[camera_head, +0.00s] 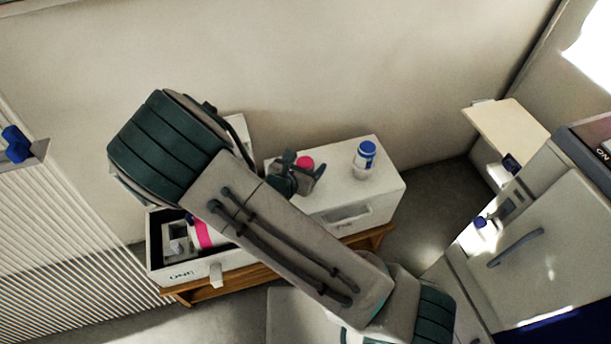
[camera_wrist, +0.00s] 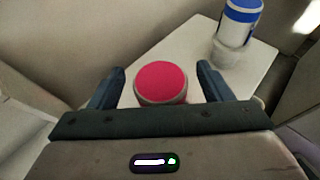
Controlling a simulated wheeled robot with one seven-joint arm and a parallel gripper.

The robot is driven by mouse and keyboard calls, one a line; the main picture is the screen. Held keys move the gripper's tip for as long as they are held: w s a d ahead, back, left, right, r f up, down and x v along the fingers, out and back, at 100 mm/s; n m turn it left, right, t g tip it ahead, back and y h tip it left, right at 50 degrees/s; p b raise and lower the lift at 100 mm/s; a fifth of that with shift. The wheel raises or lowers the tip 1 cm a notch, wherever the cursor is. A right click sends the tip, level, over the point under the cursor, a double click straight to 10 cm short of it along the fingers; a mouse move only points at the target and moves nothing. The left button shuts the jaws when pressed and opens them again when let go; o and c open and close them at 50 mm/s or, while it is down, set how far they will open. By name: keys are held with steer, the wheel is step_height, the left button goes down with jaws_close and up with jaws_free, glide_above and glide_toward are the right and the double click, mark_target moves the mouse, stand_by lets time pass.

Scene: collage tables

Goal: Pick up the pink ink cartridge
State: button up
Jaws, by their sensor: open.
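The pink ink cartridge (camera_wrist: 161,80) shows in the wrist view as a round pink top with a pale grey rim. It also shows as a small pink disc (camera_head: 305,162) in the head view. It is on or just above the white box top (camera_head: 376,187); its lower part is hidden. My gripper (camera_head: 302,171) is open, with one dark finger on each side of the cartridge. In the wrist view the gripper (camera_wrist: 161,67) shows gaps between both fingers and the pink top.
A blue-and-white bottle (camera_head: 365,154) stands to the right on the same box. An open drawer (camera_head: 217,269) at the left holds a white item with a pink band (camera_head: 203,233). A wall is behind. A white cabinet (camera_head: 543,240) stands at the right.

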steer(key=c, duration=1.4)
steer(key=shift+c, duration=0.2)
steer(key=shift+r, duration=0.1)
steer(key=shift+r, duration=0.5)
steer(key=r, duration=0.1)
steer(key=r+p, duration=0.1)
steer(key=r, duration=0.1)
steer(key=shift+s+d+r, duration=0.15)
steer(key=shift+d+r, duration=0.05)
steer(key=shift+r, duration=0.1)
steer(key=s+d+r+p, duration=0.6)
steer(key=s+d+p, duration=0.1)
steer(key=p, duration=1)
steer(key=shift+s+d+r, duration=0.15)
steer(key=shift+s+d, duration=0.25)
steer(key=shift+s, duration=0.15)
